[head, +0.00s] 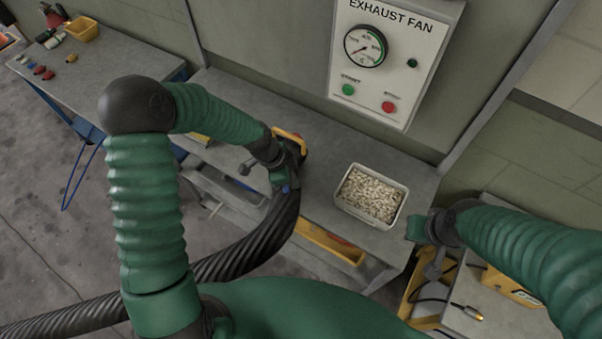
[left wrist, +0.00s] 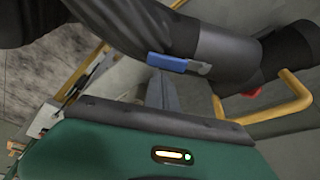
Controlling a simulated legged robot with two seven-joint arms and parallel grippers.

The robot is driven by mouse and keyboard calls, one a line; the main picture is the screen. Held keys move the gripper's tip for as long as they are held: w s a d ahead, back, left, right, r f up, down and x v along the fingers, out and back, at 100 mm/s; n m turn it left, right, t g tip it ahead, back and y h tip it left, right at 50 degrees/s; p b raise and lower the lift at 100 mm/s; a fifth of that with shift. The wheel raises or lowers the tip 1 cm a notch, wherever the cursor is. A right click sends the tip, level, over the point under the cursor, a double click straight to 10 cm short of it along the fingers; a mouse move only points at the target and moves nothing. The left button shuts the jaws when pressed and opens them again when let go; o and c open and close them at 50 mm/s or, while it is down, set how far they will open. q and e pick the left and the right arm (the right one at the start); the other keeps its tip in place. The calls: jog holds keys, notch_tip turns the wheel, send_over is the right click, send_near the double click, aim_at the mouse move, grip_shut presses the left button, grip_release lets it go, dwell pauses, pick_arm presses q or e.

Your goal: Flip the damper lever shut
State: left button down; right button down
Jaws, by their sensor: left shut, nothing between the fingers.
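A black ribbed hose (head: 250,241) rises to a dark nozzle with a yellow handle (head: 291,135) on the bench. In the left wrist view, a blue lever (left wrist: 168,62) lies along the nozzle's grey cuff (left wrist: 222,58); I take it for the damper lever. It is a small blue spot in the head view (head: 286,188). My left gripper (head: 284,186) is shut and empty beside the nozzle. Its grey fingers (left wrist: 162,94) point at the blue lever from just below; I cannot tell if they touch. My right gripper (head: 434,267) hangs right of the bench, its jaws unclear.
A white bin (head: 370,194) of pale pieces stands on the bench (head: 325,160). The exhaust fan panel (head: 386,62), with gauge and green and red buttons, is on the wall behind. A yellow handle (left wrist: 290,100) and a red part (left wrist: 250,92) lie right of the fingers.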

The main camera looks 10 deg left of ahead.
pick_arm(q)
jog(key=shift+s+a, duration=0.15)
jog(key=shift+a, duration=0.2)
